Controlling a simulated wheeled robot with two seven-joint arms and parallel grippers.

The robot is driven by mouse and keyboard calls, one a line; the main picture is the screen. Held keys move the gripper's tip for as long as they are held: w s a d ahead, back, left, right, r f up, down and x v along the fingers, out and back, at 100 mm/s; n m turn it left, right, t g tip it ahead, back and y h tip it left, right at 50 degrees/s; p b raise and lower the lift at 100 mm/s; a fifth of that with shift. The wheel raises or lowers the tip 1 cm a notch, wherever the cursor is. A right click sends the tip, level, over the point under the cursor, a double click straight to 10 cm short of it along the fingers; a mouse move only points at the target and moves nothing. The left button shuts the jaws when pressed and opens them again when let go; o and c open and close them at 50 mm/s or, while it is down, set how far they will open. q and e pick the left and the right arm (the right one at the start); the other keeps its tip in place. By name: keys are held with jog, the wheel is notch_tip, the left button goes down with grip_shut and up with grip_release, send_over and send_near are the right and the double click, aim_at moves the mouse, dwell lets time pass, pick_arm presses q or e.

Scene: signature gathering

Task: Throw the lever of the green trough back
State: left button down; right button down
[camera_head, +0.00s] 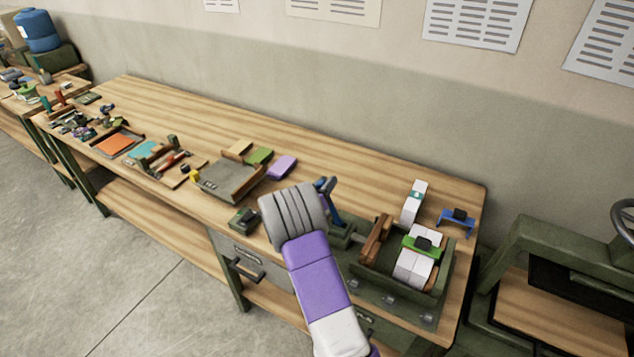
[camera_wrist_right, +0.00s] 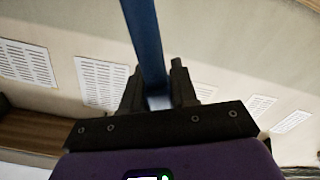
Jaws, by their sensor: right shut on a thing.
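The green trough (camera_head: 445,290) sits at the right end of the wooden bench. It holds white paper blocks (camera_head: 413,268) with a green clamp (camera_head: 423,243) over them and a brown wooden block (camera_head: 376,240) at its left. A blue lever (camera_head: 333,205) stands up from a green base (camera_head: 345,238) at the trough's left end. My right gripper (camera_wrist_right: 158,88) is shut on the blue lever, which runs up between its fingers in the wrist view (camera_wrist_right: 145,40). In the head view my purple and grey right arm hides part of the gripper and bench front. My left gripper is not in view.
A white stack with a teal band (camera_head: 413,202) and a blue clamp (camera_head: 457,222) lie behind the trough. A small dark green item (camera_head: 243,218) sits at the front edge. A grey tray (camera_head: 222,181) and purple block (camera_head: 281,167) lie left. A green press frame (camera_head: 550,245) stands right.

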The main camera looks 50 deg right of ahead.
dwell(0.3)
jog(key=c, duration=1)
grip_release()
jog(key=shift+w, duration=0.15)
jog(key=shift+o, duration=0.2)
jog(key=shift+a, duration=0.1)
jog(key=v, duration=0.7)
jog(key=shift+a, duration=0.3)
